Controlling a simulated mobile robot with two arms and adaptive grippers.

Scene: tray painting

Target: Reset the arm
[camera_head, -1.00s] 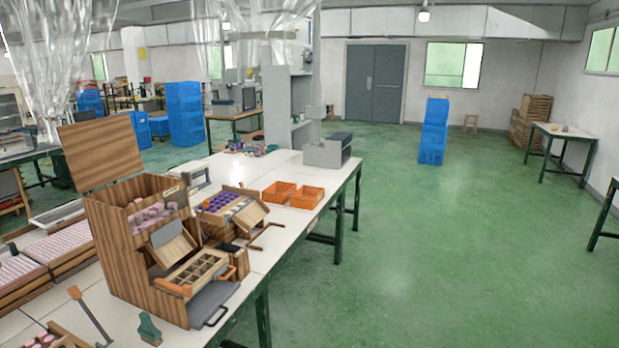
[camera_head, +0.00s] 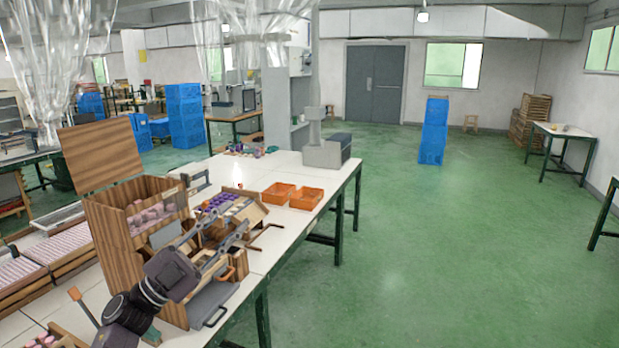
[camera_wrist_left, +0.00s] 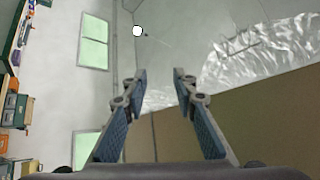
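My left gripper (camera_head: 222,217) reaches in from the lower left of the head view, above the wooden box unit (camera_head: 100,215). Its two fingers are spread, with nothing between them. In the left wrist view the gripper (camera_wrist_left: 160,80) also shows open and empty, with its blue pads apart. It faces the wall and ceiling, and a brown panel (camera_wrist_left: 245,120) lies behind the fingers. The arm hides part of the compartment tray at the front of the box unit. My right gripper is not in view.
The box unit's raised lid (camera_head: 100,158) stands at its back left. Two orange trays (camera_head: 306,198) and a grey machine (camera_head: 326,153) sit farther along the white table (camera_head: 285,238). Pink-filled trays (camera_head: 63,242) lie at the left. The green floor at the right is open.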

